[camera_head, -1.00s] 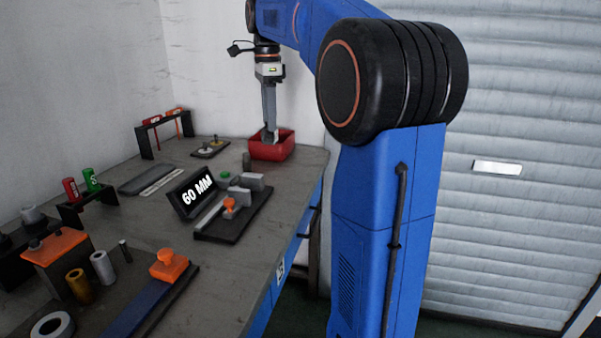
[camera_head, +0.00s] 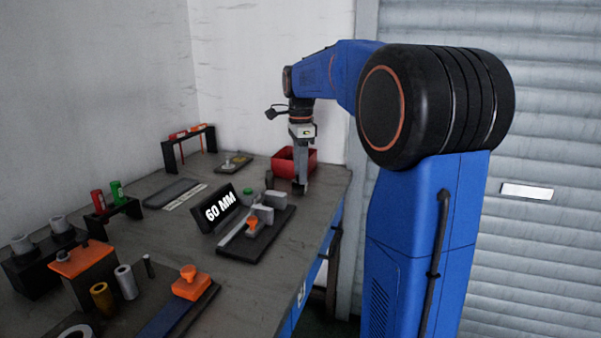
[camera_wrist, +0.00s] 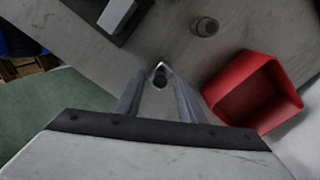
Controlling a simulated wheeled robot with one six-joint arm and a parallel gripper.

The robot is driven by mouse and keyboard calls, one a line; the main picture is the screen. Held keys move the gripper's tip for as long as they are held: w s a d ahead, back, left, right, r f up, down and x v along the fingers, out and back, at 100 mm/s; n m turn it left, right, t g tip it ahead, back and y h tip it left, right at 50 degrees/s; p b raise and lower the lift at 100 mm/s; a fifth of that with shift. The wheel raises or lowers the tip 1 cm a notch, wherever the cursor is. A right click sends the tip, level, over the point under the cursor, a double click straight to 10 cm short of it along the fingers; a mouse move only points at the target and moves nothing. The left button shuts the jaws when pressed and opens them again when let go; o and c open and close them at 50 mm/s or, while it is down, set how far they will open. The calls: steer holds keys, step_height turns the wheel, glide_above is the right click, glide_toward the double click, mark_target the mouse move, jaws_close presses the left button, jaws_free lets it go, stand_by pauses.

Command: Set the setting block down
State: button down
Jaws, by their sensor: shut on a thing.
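My gripper (camera_head: 300,188) points straight down at the far right of the bench, between the red bin and the dark fixture plate. In the wrist view my gripper (camera_wrist: 160,70) has its fingers closed around a small dark round-ended piece (camera_wrist: 160,81). I take this piece to be the setting block; most of it is hidden by the fingers.
The red bin (camera_head: 281,165) stands just behind my gripper. The fixture plate (camera_head: 238,252) with grey blocks and an orange knob lies in front-left, beside the "60 MM" sign (camera_head: 219,208). A short grey cylinder (camera_wrist: 206,27) stands nearby. The bench's right edge is close.

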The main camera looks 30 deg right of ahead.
steer(key=shift+f, duration=0.2)
steer(key=shift+f, duration=0.15)
steer(key=c, duration=1.2)
jaws_free()
steer(key=shift+o, duration=0.2)
step_height(320, 180, up, 12)
